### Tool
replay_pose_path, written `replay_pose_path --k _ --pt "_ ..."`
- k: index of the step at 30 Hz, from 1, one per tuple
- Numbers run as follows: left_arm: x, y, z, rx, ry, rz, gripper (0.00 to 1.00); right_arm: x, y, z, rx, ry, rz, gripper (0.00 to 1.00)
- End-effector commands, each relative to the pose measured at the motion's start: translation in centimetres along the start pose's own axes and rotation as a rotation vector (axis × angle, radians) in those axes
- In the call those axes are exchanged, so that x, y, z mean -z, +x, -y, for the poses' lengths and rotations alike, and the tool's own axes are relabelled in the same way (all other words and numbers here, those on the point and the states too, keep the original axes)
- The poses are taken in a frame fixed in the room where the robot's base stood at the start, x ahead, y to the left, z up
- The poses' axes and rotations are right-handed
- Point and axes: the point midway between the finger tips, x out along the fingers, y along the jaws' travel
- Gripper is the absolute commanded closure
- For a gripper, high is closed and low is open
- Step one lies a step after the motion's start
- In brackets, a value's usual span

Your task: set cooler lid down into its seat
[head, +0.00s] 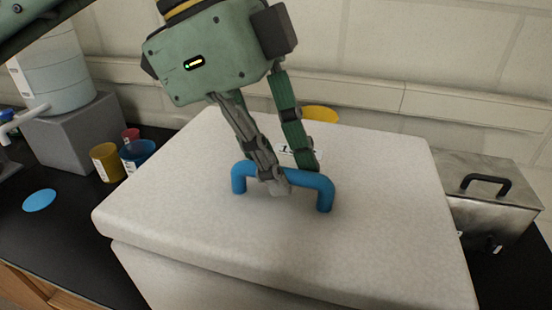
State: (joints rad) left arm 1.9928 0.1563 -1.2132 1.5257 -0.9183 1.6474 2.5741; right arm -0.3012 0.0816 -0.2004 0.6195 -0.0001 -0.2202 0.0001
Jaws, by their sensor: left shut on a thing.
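The cooler lid (190,215) is a pale speckled slab with a blue arched handle (325,192) on top. It lies over the cooler body (190,280), of the same pale colour. A dark line shows along the front edge between lid and body; I cannot tell whether the lid is fully down in its seat. My left gripper (288,180) comes from above and is shut on the blue handle near its middle. A small label on the lid is partly hidden behind the fingers. My right gripper is not in view.
A steel box (490,205) with a black handle stands close at the right. At the left are a yellow cup (106,162), a blue cup (138,155), a blue disc (39,200) and a white container (58,75) on a grey block. A wall closes the back.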

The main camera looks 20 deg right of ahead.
Motion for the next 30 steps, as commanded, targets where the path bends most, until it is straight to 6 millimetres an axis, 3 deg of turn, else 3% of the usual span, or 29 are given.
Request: replay_pose_path --k 16,17,23,30 --pt "-0.31 0.68 -0.01 0.0 -0.001 0.001 1.0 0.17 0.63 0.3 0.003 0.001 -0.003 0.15" --pt "-0.28 0.62 -0.01 0.0 -0.001 0.001 0.84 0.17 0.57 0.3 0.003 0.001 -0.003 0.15" --pt "-0.26 0.6 -0.01 0.0 0.0 0.0 0.67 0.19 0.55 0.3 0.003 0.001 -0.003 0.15" --pt "-0.25 0.59 0.0 0.0 0.0 0.0 0.65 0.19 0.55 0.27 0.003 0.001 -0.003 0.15"
